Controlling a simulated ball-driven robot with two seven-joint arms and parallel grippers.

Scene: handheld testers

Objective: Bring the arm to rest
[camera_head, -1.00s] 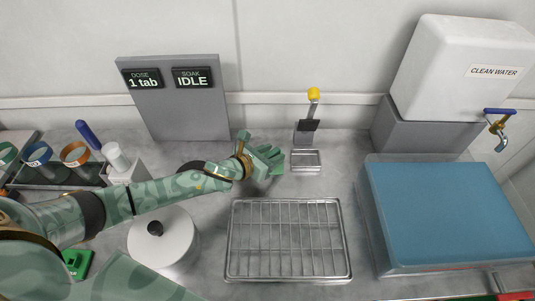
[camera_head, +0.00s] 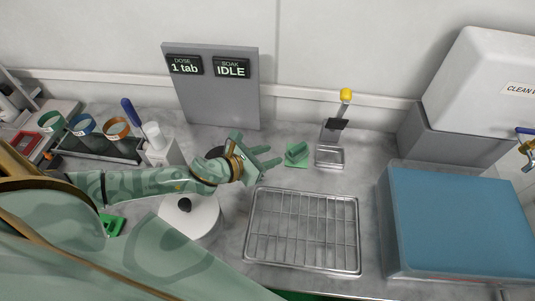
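My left arm comes in from the left across the counter. Its gripper (camera_head: 274,157) is open and empty above the counter, left of a small green block-like item (camera_head: 296,154). There is a small gap between the fingertips and that item, which stands on the counter. My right gripper is out of view.
A wire rack (camera_head: 303,230) lies in front of the gripper. A round white lid with a black knob (camera_head: 205,218) is below my forearm. A small metal tray with a yellow-topped lever (camera_head: 329,157), a blue-topped bin (camera_head: 455,225) and a grey display panel (camera_head: 215,100) stand around.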

